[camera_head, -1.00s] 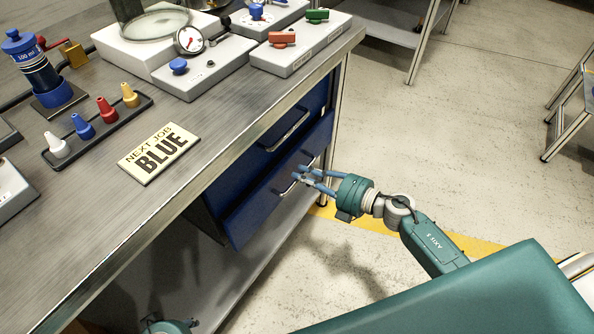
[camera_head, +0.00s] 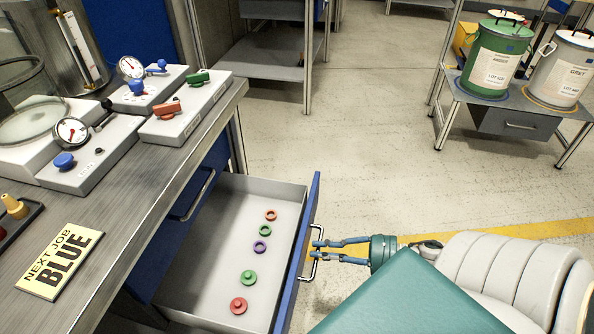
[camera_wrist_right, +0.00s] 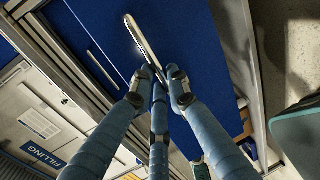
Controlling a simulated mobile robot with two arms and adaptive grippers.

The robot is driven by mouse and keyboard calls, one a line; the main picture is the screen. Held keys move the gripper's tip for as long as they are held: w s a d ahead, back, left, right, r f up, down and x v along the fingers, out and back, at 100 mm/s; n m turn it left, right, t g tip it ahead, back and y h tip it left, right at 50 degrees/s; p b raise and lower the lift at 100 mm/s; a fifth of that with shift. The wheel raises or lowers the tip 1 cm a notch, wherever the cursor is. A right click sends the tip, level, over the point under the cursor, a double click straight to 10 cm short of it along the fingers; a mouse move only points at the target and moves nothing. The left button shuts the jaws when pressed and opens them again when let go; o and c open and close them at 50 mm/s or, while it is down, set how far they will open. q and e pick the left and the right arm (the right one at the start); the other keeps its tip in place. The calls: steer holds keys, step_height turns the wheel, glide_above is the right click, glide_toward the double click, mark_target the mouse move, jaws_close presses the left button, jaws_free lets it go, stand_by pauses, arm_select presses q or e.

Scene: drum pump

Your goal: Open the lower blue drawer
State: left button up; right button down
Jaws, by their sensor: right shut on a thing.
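The lower blue drawer (camera_head: 210,243) stands pulled out from under the bench, its grey inside showing. Its blue front (camera_head: 300,238) carries a metal bar handle (camera_head: 311,272). My right gripper (camera_head: 318,250) is shut on this handle from the outer side. In the right wrist view the fingers (camera_wrist_right: 160,82) close at the lower end of the handle (camera_wrist_right: 138,35), against the blue front. The upper blue drawer (camera_head: 188,200) is closed under the bench top. My left gripper is not in view.
Several small red, green and purple rings and knobs lie in the drawer, such as a red one (camera_head: 238,305). The bench (camera_head: 150,190) carries gauges, valve blocks and a "NEXT JOB BLUE" sign (camera_head: 60,262). A stand (camera_head: 505,118) with drums is at the back right. The floor between is clear.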

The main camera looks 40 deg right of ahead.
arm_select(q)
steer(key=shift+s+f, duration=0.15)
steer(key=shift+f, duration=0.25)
arm_select(e)
steer(key=shift+f+v, duration=0.25)
steer(key=shift+v, duration=0.8)
steer(key=shift+f+v, duration=0.2)
steer(key=shift+v, duration=0.85)
steer(key=shift+s+d, duration=0.1)
steer(key=c, duration=1.7)
jaws_free()
steer(key=v, duration=1.2)
steer(key=shift+f, duration=0.1)
